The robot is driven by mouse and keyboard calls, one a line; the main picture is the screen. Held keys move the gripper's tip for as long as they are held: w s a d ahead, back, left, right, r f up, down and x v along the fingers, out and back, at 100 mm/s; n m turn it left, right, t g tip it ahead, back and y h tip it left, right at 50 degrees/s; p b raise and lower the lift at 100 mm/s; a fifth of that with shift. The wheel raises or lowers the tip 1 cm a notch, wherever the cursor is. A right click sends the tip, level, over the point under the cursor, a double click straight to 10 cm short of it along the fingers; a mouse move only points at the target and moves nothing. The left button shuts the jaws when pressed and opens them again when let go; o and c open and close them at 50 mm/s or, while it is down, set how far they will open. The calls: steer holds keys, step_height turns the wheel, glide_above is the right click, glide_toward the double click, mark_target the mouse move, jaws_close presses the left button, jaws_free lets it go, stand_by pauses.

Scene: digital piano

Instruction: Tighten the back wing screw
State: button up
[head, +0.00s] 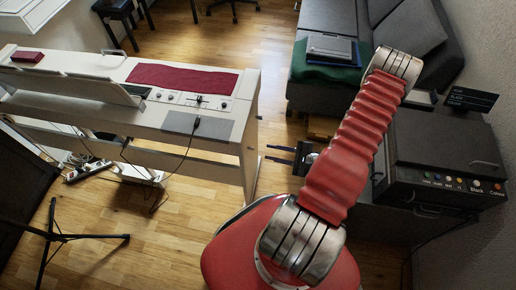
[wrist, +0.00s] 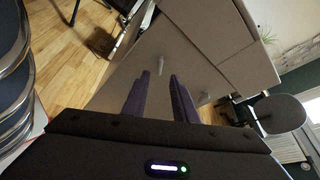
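The white digital piano (head: 215,120) stands at the left in the head view. Its pale side panel (wrist: 125,75) fills the middle of the wrist view. No screw shows in the head view.
A black printer (head: 445,150) on a dark cabinet stands at the right. A grey sofa (head: 330,20) is behind. A black tripod stand (head: 50,235) and cables are at the left. Wooden floor (head: 265,95) lies clear between piano and sofa.

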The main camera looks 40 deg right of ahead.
steer(key=x, duration=0.7)
steer(key=shift+w, duration=0.35)
steer(key=shift+a+f, duration=0.1)
steer(key=shift+a, duration=0.05)
steer(key=shift+c, duration=0.5)
